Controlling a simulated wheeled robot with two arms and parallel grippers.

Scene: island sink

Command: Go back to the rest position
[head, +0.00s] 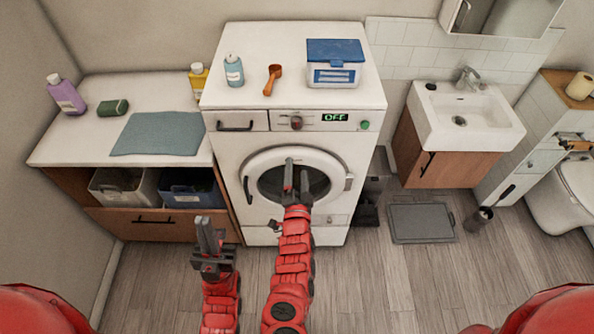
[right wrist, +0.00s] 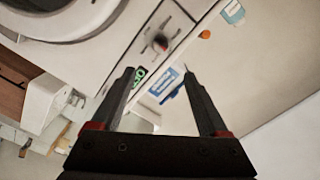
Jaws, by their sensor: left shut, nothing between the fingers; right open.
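My left gripper (head: 209,234) is shut and empty, held low over the floor in front of the wooden cabinet. My right gripper (head: 297,176) is open and empty, in front of the washing machine's round door (head: 268,181). From the head view I cannot tell its exact distance from the door. In the right wrist view the right gripper (right wrist: 159,74) shows two spread fingers with nothing between them. The white washing machine (head: 228,153) stands upright behind both grippers, and its display reads OFF. The round door looks closed and also shows at the upper left of the right wrist view (right wrist: 45,22).
A blue-lidded box (head: 334,75), an orange scoop (head: 271,80) and a bottle (head: 233,71) stand on the machine. The left counter (head: 80,140) holds a blue cloth (head: 159,134) and bottles. A sink (head: 465,120) and grey mat (head: 421,223) are right. Floor (head: 370,285) is clear.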

